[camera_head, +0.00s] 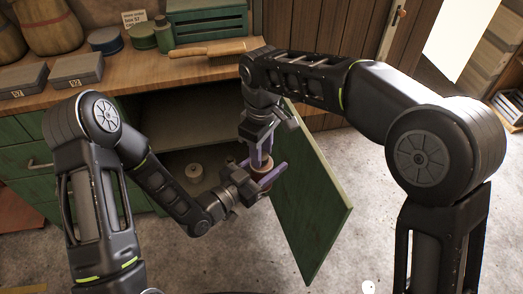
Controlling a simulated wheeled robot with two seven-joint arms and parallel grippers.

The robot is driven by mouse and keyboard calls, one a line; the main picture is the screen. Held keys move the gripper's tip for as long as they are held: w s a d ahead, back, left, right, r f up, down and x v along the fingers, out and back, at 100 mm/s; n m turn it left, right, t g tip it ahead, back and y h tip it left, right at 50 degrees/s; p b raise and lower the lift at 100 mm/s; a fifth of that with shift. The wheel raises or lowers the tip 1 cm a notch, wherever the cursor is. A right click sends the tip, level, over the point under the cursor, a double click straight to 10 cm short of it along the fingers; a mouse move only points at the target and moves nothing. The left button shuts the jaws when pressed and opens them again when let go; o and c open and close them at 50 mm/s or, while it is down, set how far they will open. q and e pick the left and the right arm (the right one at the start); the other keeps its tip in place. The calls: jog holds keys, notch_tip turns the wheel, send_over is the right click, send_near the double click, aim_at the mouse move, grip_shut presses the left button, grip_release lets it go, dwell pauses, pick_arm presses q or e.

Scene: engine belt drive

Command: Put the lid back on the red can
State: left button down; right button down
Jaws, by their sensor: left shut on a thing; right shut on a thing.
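My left gripper (268,178) has purple fingers and is shut around a small reddish-brown can (264,170), held in the air before the open cabinet. My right gripper (262,157) points down from above, directly over the can, with its purple fingers shut on what looks like the lid. The lid is mostly hidden between the fingers. I cannot tell whether it touches the can's rim. The can looks about upright.
The green cabinet door (308,195) stands open just right of the grippers. The wooden workbench (120,72) above holds grey boxes (77,69), a green tin (142,36) and a wooden-handled tool (200,50).

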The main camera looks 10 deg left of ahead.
dwell(0.3)
jog(key=c, duration=0.9)
grip_release()
jog(key=shift+c, duration=0.2)
jog(key=shift+r, duration=0.15)
notch_tip(320, 180, up, 7)
jog(key=shift+r, duration=0.15)
